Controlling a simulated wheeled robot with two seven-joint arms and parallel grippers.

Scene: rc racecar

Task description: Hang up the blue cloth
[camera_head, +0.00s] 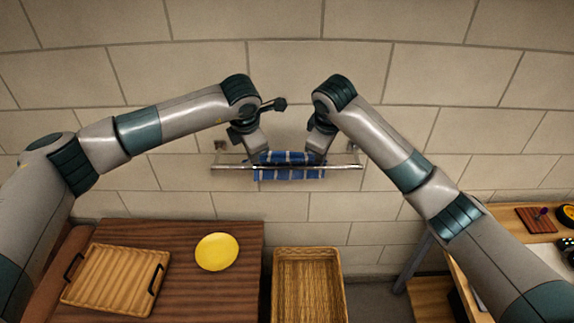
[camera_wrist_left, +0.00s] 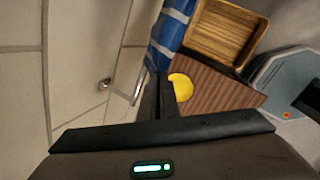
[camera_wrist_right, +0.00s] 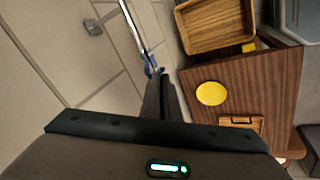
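The blue cloth (camera_head: 288,175) with white stripes is at the metal wall rail (camera_head: 343,167) in the head view. It shows both above and below the bar; whether it rests on the bar is unclear. My left gripper (camera_head: 260,151) is at the cloth's left end and my right gripper (camera_head: 318,155) at its right end. In the left wrist view the fingers (camera_wrist_left: 158,95) are together with the cloth (camera_wrist_left: 172,32) at their tips. In the right wrist view the fingers (camera_wrist_right: 162,92) are together, with a small bit of cloth (camera_wrist_right: 150,63) at their tips beside the rail.
A desk with small items (camera_head: 536,220) is at the right. The brick wall is close behind the rail.

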